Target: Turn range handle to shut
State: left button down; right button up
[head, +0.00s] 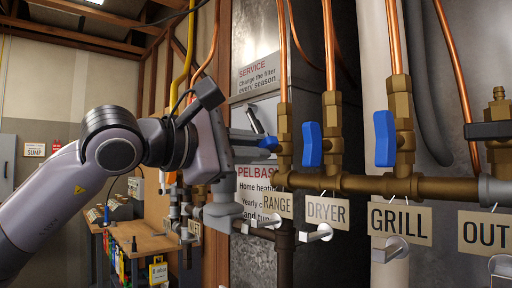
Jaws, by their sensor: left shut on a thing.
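The range handle (269,143) is a small blue lever on the leftmost brass valve (284,135), above the RANGE tag (277,206). Only a short blue part of it shows; it sticks out to the left, roughly level, and the rest is hidden by my gripper. My left gripper (257,140) reaches in from the left and is shut on this handle. My right gripper is not in view.
Blue DRYER (312,145) and GRILL (384,138) handles stand upright to the right, close by. A brass manifold pipe (365,186) runs below the valves, with hanging tags. Copper pipes rise above. A workbench (142,240) stands at the back left.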

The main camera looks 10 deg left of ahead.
pick_arm(q)
jog(key=shift+m, duration=0.4)
jog(key=m+p, duration=0.1)
jog(key=m, duration=0.2)
jog(key=shift+m, duration=0.4)
jog(key=c, duration=1)
grip_release()
jog(key=b+v, duration=0.3)
jog(key=v, duration=0.4)
